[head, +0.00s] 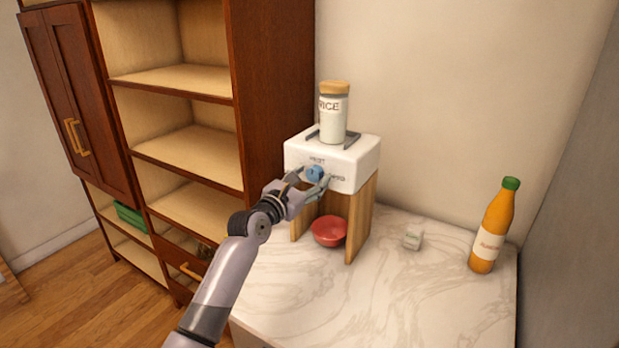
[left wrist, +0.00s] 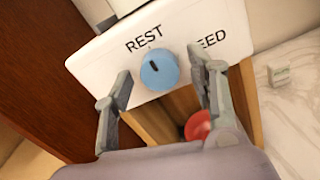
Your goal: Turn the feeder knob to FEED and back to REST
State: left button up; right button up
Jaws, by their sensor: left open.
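The feeder (head: 352,160) is a white box on wooden legs on the counter, with a jar labelled RICE (head: 333,112) on top. Its blue round knob (head: 315,173) is on the front face and shows larger in the left wrist view (left wrist: 160,70). The knob's dark mark points up toward the word REST (left wrist: 144,38). The word FEED (left wrist: 211,39), partly hidden by a finger, is to its right. My left gripper (head: 308,184) is open, its fingers either side of the knob; I cannot tell whether they touch it. My right gripper is not in view.
A red bowl (head: 330,231) stands under the feeder. A small white block (head: 413,236) and an orange bottle with a green cap (head: 492,228) stand to the right on the marble counter (head: 400,290). A wooden shelf unit (head: 275,90) is close on the left.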

pick_arm(q)
jog(key=shift+c, duration=0.2)
jog(key=c, duration=1.1)
